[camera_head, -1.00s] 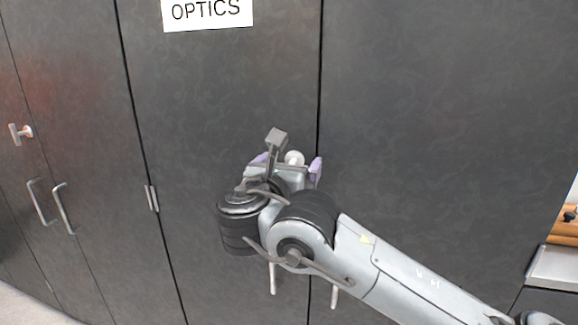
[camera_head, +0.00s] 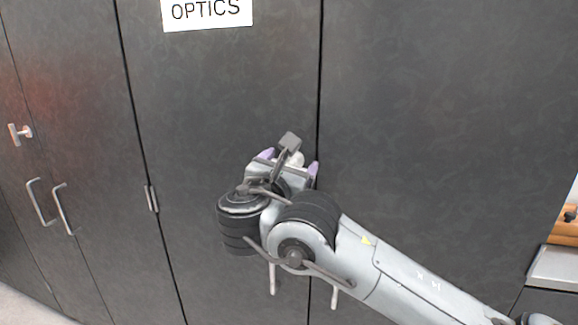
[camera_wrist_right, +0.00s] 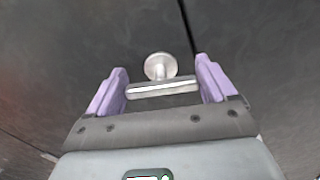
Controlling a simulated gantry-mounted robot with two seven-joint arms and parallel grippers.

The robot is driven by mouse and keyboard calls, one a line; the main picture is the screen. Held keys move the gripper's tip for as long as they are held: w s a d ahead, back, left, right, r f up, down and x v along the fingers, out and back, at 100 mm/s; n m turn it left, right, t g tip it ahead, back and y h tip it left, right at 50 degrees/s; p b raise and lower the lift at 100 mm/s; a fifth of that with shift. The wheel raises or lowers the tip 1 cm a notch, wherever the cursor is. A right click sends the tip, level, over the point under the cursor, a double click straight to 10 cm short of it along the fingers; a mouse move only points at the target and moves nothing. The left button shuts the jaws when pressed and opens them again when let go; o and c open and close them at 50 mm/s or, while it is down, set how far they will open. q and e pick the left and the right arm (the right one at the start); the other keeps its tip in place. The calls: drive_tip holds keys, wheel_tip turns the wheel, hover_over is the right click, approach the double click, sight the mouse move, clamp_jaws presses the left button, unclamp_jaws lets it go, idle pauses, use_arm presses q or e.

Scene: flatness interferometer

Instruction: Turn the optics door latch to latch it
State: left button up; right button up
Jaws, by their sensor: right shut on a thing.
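The optics door (camera_head: 220,100) is the dark panel under the white OPTICS sign (camera_head: 207,12). Its latch is a pale T-shaped handle (camera_wrist_right: 163,88) on a round base (camera_wrist_right: 160,66), close to the door's right seam. My right gripper (camera_wrist_right: 162,84) is shut on the latch handle, with one purple finger at each end of the crossbar. In the wrist view the crossbar lies nearly level, tilted slightly up to the right. In the head view my right gripper (camera_head: 290,164) hides most of the latch. My left gripper is not in view.
Two door handles (camera_head: 63,208) and another T-shaped latch (camera_head: 19,133) are on the cabinet at the left. Two pale handle bars (camera_head: 272,278) hang below my right wrist. A pale ledge with an orange-brown object (camera_head: 566,228) is at the right edge.

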drive_tip(key=m+b, duration=0.1)
drive_tip(key=m, duration=0.2)
drive_tip(key=shift+d+f+m, duration=0.1)
drive_tip(key=shift+f+m, duration=0.05)
drive_tip(key=shift+m, duration=0.15)
drive_tip(key=m+b, duration=0.1)
drive_tip(key=m, duration=0.2)
drive_tip(key=shift+f+m, duration=0.1)
drive_tip(key=shift+m, duration=0.3)
drive_tip(key=m+b, duration=0.2)
drive_tip(key=m, duration=0.3)
drive_tip(key=shift+s+d+f+m, duration=0.1)
drive_tip(key=shift+m, duration=0.3)
drive_tip(key=shift+m+b, duration=0.6)
drive_tip(key=shift+m, duration=0.2)
drive_tip(key=o, duration=0.9)
drive_tip(key=shift+c, duration=0.2)
